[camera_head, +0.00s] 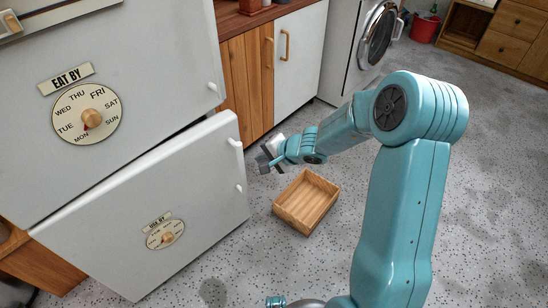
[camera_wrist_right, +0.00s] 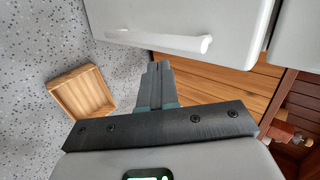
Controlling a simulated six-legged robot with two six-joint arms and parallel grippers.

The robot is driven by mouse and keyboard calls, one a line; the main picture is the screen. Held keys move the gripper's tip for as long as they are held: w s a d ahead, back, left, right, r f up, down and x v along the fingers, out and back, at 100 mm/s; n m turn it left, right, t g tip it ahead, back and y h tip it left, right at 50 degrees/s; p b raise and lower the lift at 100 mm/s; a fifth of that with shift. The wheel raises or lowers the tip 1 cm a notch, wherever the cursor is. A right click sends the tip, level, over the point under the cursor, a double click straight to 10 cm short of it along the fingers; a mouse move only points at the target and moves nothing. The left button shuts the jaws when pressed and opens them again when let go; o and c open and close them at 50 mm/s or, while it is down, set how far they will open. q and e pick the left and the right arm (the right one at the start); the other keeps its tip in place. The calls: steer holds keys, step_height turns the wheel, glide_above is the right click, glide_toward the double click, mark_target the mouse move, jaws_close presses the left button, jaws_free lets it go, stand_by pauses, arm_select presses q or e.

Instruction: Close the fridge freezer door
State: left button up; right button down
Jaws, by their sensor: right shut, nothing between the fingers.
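The fridge freezer stands at the left of the head view. Its white upper door (camera_head: 150,50) looks shut and carries an "EAT BY" dial. Its white lower freezer door (camera_head: 120,230) stands ajar, its right side swung out, with a dark gap above its top edge. A small white handle (camera_head: 235,143) is near that door's right edge; a white handle shows in the wrist view (camera_wrist_right: 172,42). My right gripper (camera_head: 264,160) is shut and empty, just right of the door's handle edge, apparently not touching it. It also shows in the wrist view (camera_wrist_right: 157,72). My left gripper is not in view.
An open wooden box (camera_head: 307,202) lies on the speckled floor below and right of my right gripper. Wooden and white cabinets (camera_head: 247,80) and a white washing machine (camera_head: 350,50) stand behind. A red bucket (camera_head: 425,28) is far back. The floor at right is clear.

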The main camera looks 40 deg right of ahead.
arm_select(q)
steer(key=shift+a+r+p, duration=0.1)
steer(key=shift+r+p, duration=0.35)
steer(key=shift+p, duration=0.2)
arm_select(e)
steer(key=w, duration=0.3)
steer(key=w+f, duration=0.1)
steer(key=w, duration=0.1)
steer(key=shift+w+a, duration=0.1)
steer(key=shift+a, duration=0.3)
